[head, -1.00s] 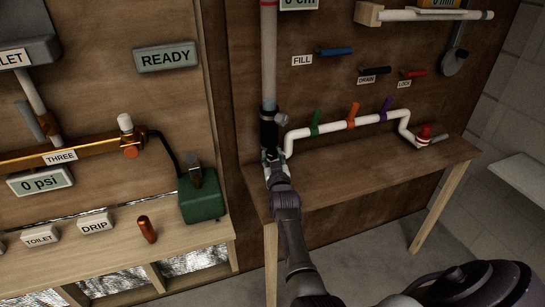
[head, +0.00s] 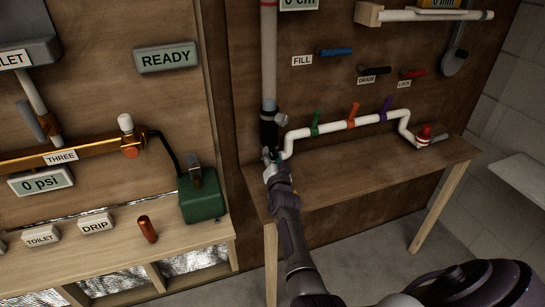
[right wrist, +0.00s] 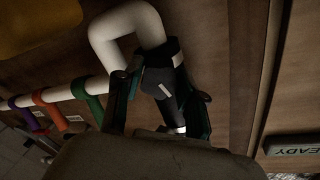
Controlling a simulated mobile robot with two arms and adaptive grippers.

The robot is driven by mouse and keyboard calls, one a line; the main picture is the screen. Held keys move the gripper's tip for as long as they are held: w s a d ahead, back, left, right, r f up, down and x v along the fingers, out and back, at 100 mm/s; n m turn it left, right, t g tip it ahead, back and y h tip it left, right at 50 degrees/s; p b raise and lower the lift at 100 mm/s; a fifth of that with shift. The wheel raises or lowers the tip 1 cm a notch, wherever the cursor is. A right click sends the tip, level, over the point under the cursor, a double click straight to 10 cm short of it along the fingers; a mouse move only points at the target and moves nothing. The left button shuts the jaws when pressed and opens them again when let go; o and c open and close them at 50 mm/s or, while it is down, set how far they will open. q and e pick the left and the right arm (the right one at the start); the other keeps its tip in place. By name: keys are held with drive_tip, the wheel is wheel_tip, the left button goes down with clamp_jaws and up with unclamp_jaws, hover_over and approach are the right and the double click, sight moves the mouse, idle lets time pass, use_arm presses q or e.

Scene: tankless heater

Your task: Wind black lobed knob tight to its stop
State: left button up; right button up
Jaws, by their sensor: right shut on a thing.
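The black lobed knob (right wrist: 160,82) shows in the right wrist view, dark with a short white mark on its face. It sits at the end of the white pipe, below the bend. My right gripper (right wrist: 160,96) has one finger on each side of it and is shut on it. In the head view my right gripper (head: 270,158) is at the lower end of the black fitting (head: 268,130) on the upright pipe. There the gripper mostly hides the knob, and its lobes cannot be made out clearly. My left gripper is not in view.
A white pipe (head: 335,126) with green, orange and purple handles runs close to the right of the gripper. A small grey knob (head: 281,118) juts from the black fitting. A wooden bench (head: 390,172) lies below. A green box (head: 202,198) stands to the left.

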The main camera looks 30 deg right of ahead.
sight(270, 124)
drive_tip(key=shift+m, duration=0.4)
drive_tip(key=o, duration=1.1)
drive_tip(key=shift+w, duration=0.1)
drive_tip(key=shift+o, duration=0.2)
wheel_tip(270, 124, up, 10)
drive_tip(key=shift+f, duration=0.1)
